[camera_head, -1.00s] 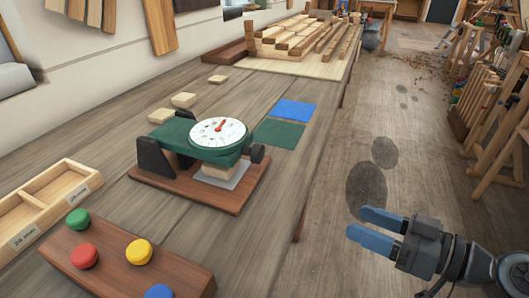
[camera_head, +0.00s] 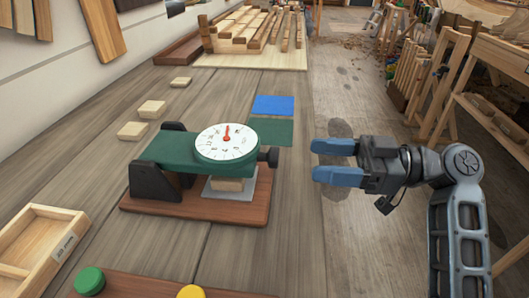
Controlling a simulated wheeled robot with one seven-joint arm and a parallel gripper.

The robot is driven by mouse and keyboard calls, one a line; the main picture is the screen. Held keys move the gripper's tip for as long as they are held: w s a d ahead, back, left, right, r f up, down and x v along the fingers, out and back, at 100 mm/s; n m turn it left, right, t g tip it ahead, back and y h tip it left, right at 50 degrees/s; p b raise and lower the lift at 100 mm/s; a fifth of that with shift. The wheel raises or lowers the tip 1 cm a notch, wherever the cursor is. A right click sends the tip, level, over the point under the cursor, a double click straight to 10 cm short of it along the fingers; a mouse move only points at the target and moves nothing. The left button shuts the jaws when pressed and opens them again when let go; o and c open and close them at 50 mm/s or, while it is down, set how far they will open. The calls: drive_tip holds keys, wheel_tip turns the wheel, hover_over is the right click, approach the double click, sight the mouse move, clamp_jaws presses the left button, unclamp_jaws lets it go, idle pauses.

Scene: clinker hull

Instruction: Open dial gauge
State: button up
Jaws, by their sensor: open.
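The dial gauge (camera_head: 226,142) has a round white face with a red pointer and a green arm. The arm lies level between black brackets (camera_head: 155,180) on a reddish-brown wooden base (camera_head: 180,207). A dark knob (camera_head: 269,157) sticks out at its right end. A small wood block (camera_head: 228,184) lies under the dial on a grey plate (camera_head: 243,186). My gripper (camera_head: 318,161) is open and empty, with blue fingers pointing left. It is to the right of the knob, apart from it, beyond the bench edge in the picture.
Blue (camera_head: 273,105) and green (camera_head: 270,132) squares lie behind the gauge. Several pale wood blocks (camera_head: 151,109) are at back left. A wooden tray (camera_head: 38,240) and a board with a green button (camera_head: 89,280) and a yellow button (camera_head: 191,291) are in front.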

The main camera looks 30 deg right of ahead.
drive_tip(key=p+x, duration=0.1)
drive_tip(key=x, duration=0.6)
drive_tip(key=shift+w+a, duration=0.15)
drive_tip(key=shift+c, duration=0.3)
clamp_jaws()
